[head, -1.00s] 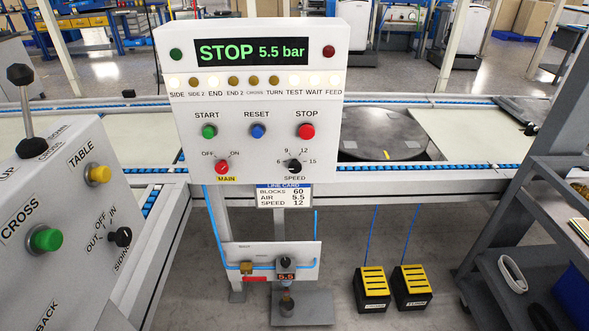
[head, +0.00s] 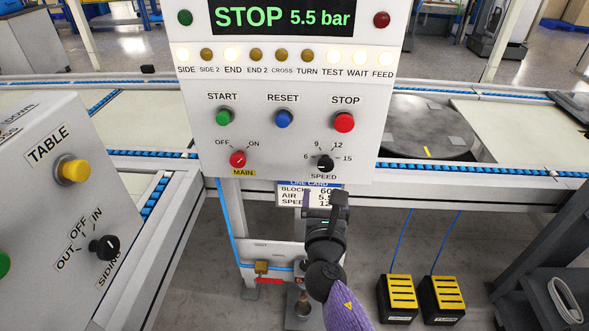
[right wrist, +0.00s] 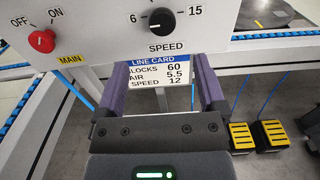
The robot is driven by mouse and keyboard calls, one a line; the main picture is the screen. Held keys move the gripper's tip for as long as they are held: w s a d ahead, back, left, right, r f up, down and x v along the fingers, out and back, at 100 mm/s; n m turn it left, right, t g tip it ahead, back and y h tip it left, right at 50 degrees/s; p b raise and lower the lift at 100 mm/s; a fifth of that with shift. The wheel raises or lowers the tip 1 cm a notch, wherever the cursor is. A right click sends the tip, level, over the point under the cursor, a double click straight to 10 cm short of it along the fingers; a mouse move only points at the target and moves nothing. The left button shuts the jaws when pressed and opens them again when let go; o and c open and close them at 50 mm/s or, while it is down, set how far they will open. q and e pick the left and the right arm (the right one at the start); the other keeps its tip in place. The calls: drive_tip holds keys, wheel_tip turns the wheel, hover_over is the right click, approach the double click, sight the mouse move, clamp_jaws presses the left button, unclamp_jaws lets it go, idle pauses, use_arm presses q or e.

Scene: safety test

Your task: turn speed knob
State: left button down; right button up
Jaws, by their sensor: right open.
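The black speed knob (head: 325,163) sits at the lower right of the white control panel (head: 205,150), above the SPEED label. Marks 6, 9, 12 and 15 surround it; I cannot tell for sure which one it points to. It also shows in the right wrist view (right wrist: 162,22) at the top. My right gripper (head: 325,200) is open and empty below the knob, apart from it, in front of the line card (head: 290,196). In the right wrist view, its two fingers (right wrist: 160,85) frame the card, which reads SPEED 12. My left gripper is out of view.
The red MAIN knob (head: 238,159) is left of the speed knob. START (head: 224,117), RESET (head: 283,119) and STOP (head: 344,122) buttons sit above. The display (head: 290,17) reads STOP 5.5 bar. A grey side panel (head: 50,200) stands left; pedals (head: 398,295) lie on the floor right.

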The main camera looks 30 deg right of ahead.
sight(326, 166)
drive_tip(key=b+x, duration=0.2)
drive_tip(key=x, duration=0.6)
drive_tip(key=shift+w+d+f, duration=0.1)
drive_tip(key=shift+d, duration=0.1)
drive_tip(key=shift+w+d, duration=0.2)
drive_tip(key=shift+w, duration=0.15)
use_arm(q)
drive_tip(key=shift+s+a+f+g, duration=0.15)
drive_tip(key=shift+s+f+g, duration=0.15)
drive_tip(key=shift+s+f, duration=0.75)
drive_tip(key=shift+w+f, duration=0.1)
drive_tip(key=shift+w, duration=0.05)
use_arm(e)
clamp_jaws()
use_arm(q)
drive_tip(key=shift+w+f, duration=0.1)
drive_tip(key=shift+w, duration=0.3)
